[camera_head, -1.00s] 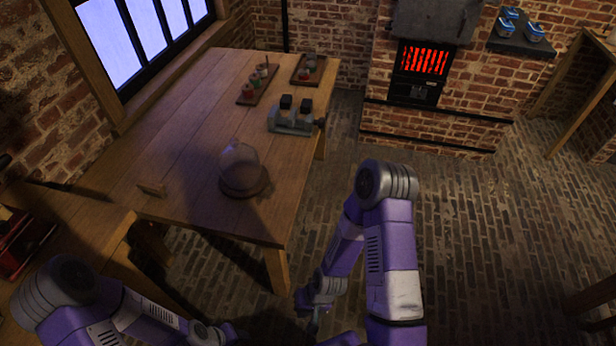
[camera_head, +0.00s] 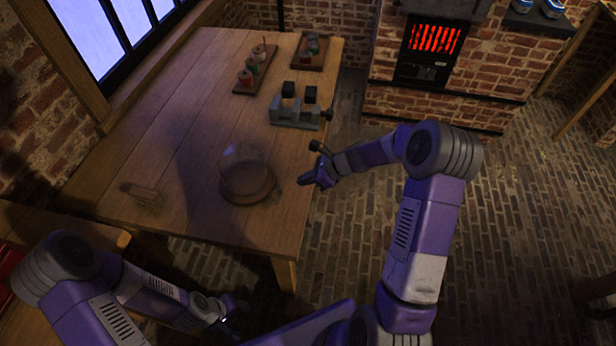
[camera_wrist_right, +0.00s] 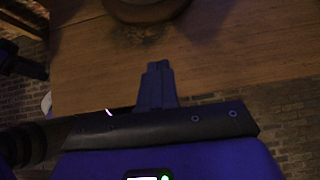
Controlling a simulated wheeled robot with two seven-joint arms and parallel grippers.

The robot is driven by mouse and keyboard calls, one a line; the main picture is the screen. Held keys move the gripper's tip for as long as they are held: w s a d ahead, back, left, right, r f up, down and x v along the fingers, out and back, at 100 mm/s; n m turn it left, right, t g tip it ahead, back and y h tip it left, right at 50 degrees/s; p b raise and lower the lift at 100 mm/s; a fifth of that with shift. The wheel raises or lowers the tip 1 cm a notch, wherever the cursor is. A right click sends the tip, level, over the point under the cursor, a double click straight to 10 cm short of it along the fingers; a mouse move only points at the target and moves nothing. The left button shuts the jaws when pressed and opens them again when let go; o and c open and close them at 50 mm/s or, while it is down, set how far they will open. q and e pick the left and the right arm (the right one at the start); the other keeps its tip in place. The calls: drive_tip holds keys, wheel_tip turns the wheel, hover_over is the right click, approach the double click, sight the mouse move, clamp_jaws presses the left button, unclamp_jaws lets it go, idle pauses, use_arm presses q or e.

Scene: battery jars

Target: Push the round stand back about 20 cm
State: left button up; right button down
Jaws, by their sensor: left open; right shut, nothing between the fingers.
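The round stand (camera_head: 247,198) is a dark wooden disc with a clear glass dome (camera_head: 246,165) on it, near the front edge of the wooden table. In the right wrist view the round stand (camera_wrist_right: 148,10) shows in part at the top edge, ahead of the fingers. My right gripper (camera_head: 305,182) is shut and empty, just right of the stand at the table's right edge, with a gap between them. Its closed fingers show in the wrist view (camera_wrist_right: 157,72). My left gripper (camera_head: 232,308) is open, low in front of the table, away from the stand.
Behind the stand, a grey vise-like device (camera_head: 296,115) stands on the table (camera_head: 180,130), with two trays (camera_head: 245,84) (camera_head: 300,62) of small items further back. A small wooden block (camera_head: 143,194) lies to the left. The tabletop between stand and device is clear.

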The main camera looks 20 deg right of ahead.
sight(273, 186)
drive_tip(key=b+x, duration=0.1)
drive_tip(key=x, duration=0.5)
drive_tip(key=shift+f+b, duration=0.2)
drive_tip(key=shift+b, duration=0.1)
drive_tip(key=shift+w+a+r, duration=0.15)
drive_tip(key=shift+w+a, duration=0.4)
drive_tip(key=shift+a, duration=0.2)
drive_tip(key=shift+w+a+r, duration=0.15)
drive_tip(key=shift+w+a, duration=0.45)
drive_tip(key=shift+a, duration=0.15)
